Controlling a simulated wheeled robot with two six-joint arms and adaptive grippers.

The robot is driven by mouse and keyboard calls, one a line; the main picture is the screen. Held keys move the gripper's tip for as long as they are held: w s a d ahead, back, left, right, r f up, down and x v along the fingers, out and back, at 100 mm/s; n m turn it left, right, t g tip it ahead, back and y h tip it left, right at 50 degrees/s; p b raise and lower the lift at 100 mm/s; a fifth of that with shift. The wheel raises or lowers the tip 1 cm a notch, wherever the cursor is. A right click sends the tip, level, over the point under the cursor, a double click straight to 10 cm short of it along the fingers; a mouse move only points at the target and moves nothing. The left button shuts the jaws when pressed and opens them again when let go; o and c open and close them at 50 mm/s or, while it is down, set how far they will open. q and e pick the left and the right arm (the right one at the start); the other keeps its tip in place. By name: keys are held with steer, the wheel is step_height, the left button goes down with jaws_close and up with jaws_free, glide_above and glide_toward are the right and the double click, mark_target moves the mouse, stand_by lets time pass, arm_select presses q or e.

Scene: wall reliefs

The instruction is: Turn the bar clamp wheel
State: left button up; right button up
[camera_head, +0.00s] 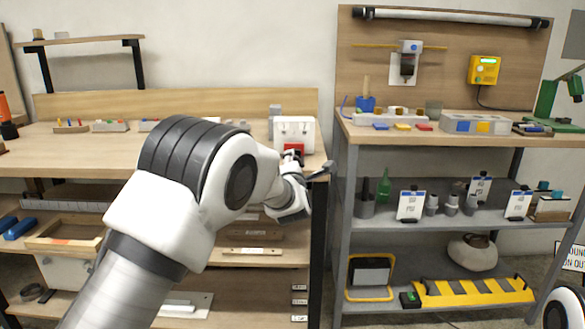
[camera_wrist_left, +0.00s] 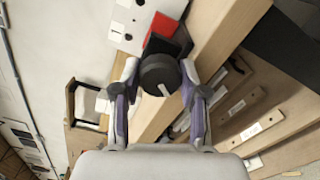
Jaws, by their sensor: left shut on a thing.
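The clamp wheel (camera_wrist_left: 160,72) is a dark round knob with a pale mark on its face, seen in the left wrist view. It sits against a black and red part (camera_wrist_left: 166,24) in front of a white panel (camera_wrist_left: 130,18). My left gripper (camera_wrist_left: 159,77) has one finger on each side of the wheel and is shut on it. In the head view, my left gripper (camera_head: 292,158) is at the front edge of the left bench, just below a white unit (camera_head: 294,131) with a red part (camera_head: 294,147). The wheel is mostly hidden there. My right gripper is out of view.
The left bench top (camera_head: 60,136) holds small trays along its back. A gap separates it from the right bench (camera_head: 450,134), which has a yellow box (camera_head: 484,70) on its backboard. Shelves with bottles and boards sit below both benches.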

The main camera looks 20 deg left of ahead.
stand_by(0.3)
arm_select(q)
steer(key=o, duration=1.1)
steer(key=shift+d, duration=0.1)
steer(key=shift+o, duration=0.2)
